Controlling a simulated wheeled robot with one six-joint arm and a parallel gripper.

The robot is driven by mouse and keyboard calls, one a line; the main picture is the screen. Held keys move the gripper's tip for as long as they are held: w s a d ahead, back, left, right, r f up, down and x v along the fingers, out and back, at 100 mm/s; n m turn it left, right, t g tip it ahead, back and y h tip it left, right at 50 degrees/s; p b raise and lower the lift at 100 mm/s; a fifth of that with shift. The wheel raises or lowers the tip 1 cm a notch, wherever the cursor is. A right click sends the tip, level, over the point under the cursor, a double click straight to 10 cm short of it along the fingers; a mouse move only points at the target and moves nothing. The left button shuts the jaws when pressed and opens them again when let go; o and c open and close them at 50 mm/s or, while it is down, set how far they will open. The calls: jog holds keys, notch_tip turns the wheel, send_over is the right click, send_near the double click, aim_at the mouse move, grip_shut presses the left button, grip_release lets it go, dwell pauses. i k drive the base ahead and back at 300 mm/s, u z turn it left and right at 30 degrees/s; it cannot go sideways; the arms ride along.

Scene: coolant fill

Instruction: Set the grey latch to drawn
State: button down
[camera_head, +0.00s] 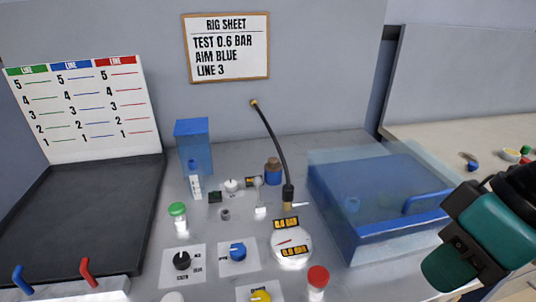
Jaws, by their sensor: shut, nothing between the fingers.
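I cannot pick out the grey latch for certain. A small grey round fitting (225,214) stands on the metal bench near the middle, and a pale knob (232,185) stands just behind it. Both are too small to tell whether either is a latch or how it is set. My arm shows as teal and black links at the lower right, in front of the blue box (385,247). My gripper's fingers are not visible, and the arm is well to the right of the small fittings.
A black hose (270,142) rises from a brass fitting beside the round gauge (291,246). Dials, including a black one (182,260) and a blue one (238,252), line the front. A blue tower (193,147) and blue-brown bottle (273,171) stand behind. The black tray (95,215) is bare.

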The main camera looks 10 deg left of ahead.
aim_at(257, 180)
jog(key=u, duration=0.15)
jog(key=i, duration=0.95)
jog(key=u, duration=0.05)
